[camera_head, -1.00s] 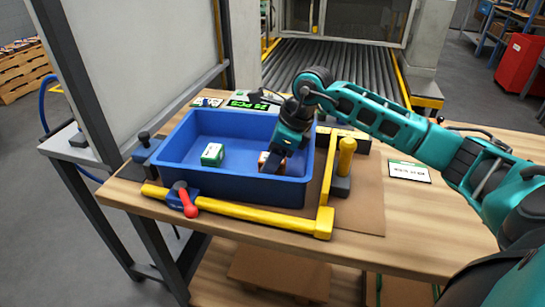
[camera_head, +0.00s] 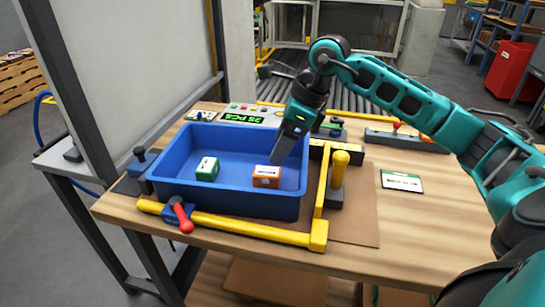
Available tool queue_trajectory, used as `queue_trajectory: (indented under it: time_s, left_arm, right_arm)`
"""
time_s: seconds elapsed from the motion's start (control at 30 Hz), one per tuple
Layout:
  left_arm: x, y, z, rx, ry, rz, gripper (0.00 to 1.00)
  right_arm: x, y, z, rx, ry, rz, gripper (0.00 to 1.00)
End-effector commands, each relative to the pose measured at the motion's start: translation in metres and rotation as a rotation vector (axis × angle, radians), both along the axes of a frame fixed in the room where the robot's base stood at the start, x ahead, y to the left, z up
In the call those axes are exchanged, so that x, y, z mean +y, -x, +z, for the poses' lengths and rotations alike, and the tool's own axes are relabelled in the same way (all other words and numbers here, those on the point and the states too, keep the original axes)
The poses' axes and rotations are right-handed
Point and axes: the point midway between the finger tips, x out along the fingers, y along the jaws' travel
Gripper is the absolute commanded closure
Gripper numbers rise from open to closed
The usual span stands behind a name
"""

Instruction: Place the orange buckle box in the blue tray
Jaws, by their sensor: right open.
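The orange buckle box (camera_head: 267,177) lies inside the blue tray (camera_head: 225,203), toward the tray's right side, with its white label up. A green box with a white top (camera_head: 207,169) lies in the same tray to its left, apart from it. My right gripper (camera_head: 283,158) is above the tray's right part, just above and to the right of the orange box. It is open and looks clear of the box. The fingertips are seen from the side, so the gap between them does not show. My left gripper is out of view.
A yellow clamp frame (camera_head: 255,230) with a red handle (camera_head: 183,217) runs along the tray's front and right side. A yellow post (camera_head: 339,168) stands to the right. A counter display (camera_head: 243,119) sits behind the tray. The table's right side holds a label card (camera_head: 401,181).

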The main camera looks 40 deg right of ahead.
Motion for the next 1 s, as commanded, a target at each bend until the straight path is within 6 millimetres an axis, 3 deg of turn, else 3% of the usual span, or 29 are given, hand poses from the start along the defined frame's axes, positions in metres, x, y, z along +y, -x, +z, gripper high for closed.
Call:
queue_trajectory:
  time_s: [0.1,0.27,1.0]
  left_arm:
    - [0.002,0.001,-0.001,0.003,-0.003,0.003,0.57]
    - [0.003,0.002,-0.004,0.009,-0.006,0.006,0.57]
    - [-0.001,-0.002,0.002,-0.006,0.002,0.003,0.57]
  right_arm:
    - [-0.005,0.005,0.018,-0.001,0.001,0.001,0.28]
    - [-0.008,0.008,0.029,0.0,0.0,0.001,0.28]
    - [-0.009,0.009,0.03,0.001,0.0,0.001,0.28]
